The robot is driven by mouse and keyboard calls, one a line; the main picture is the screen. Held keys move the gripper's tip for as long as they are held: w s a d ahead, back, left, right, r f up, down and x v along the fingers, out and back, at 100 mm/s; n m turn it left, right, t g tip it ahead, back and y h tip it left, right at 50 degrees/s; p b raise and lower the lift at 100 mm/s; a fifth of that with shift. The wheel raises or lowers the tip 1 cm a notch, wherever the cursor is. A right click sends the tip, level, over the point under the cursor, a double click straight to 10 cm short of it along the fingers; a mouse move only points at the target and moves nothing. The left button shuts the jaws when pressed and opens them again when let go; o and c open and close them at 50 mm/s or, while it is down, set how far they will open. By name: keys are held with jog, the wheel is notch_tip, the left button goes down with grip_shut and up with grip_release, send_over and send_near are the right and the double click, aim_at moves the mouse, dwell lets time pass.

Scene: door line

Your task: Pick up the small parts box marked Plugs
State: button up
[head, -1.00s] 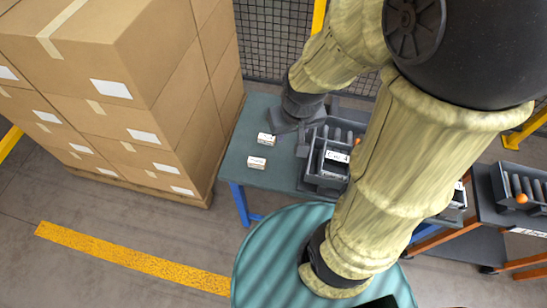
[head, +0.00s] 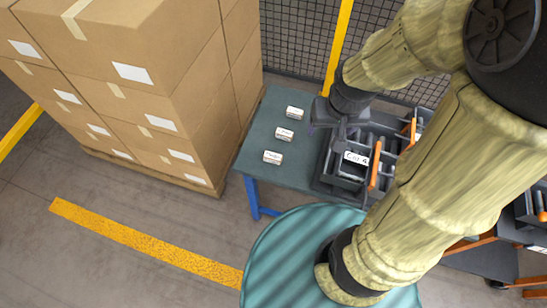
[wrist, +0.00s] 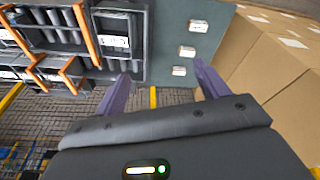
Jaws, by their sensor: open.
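Three small white boxes stand in a row on the teal table top (head: 258,140): a far one (head: 295,112), a middle one (head: 284,134) and a near one (head: 273,157). Their print is too small to read, so I cannot tell which is marked Plugs. In the wrist view they are the top box (wrist: 199,26), the middle box (wrist: 187,51) and the lowest box (wrist: 179,71). My gripper (wrist: 161,74) is open and empty, its purple fingers spread. In the head view my gripper (head: 335,118) is right of the boxes, apart from them, over the tray's left side.
A dark divided tray (head: 325,178) with orange-edged parts and a white label sits right of the boxes. Stacked cartons (head: 190,100) rise close to the table's left side. A mesh fence (head: 300,45) with a yellow post stands behind.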

jog(key=shift+o, duration=0.8)
jog(key=w+a+f+m+g+b, duration=0.1)
jog(key=w+a+f+b, duration=0.4)
jog(key=f, duration=0.3)
jog(key=shift+w+a+m, duration=0.3)
jog(key=shift+w+a, duration=0.1)
jog(key=shift+w, duration=0.25)
jog(key=m+g+b, duration=0.2)
jog(key=b, duration=0.3)
send_over(271, 158)
notch_tip(271, 158, down, 7)
jog(key=shift+w+p, duration=0.1)
jog(key=shift+p, duration=0.25)
notch_tip(271, 158, down, 12)
jog(key=shift+f, duration=0.15)
jog(key=shift+f, duration=0.1)
